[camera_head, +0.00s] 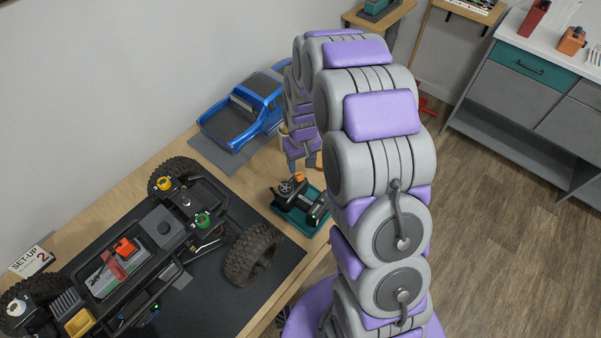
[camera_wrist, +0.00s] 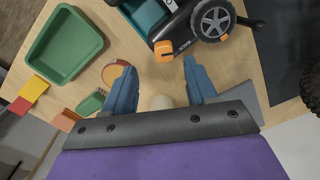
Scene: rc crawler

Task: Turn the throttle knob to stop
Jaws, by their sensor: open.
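A black handheld transmitter (camera_wrist: 192,28) with a grey spoked wheel lies in a green tray (camera_wrist: 150,12) on the wooden table. It also shows in the head view (camera_head: 312,209). An orange part (camera_wrist: 163,48), which looks like the throttle knob, sits at its near edge in the wrist view. Its pointer or marks cannot be read. My gripper (camera_wrist: 159,66) is open, its two blue fingers apart and empty. The orange part lies just beyond the fingertips, roughly between them; contact is not visible. In the head view my arm hides most of the gripper.
A crawler chassis (camera_head: 165,235) with big tyres stands on a black mat left of the transmitter. A blue truck body (camera_head: 240,110) is behind. The wrist view shows an empty green bin (camera_wrist: 65,43), a round orange-rimmed dish (camera_wrist: 114,73) and red and yellow pieces (camera_wrist: 35,86).

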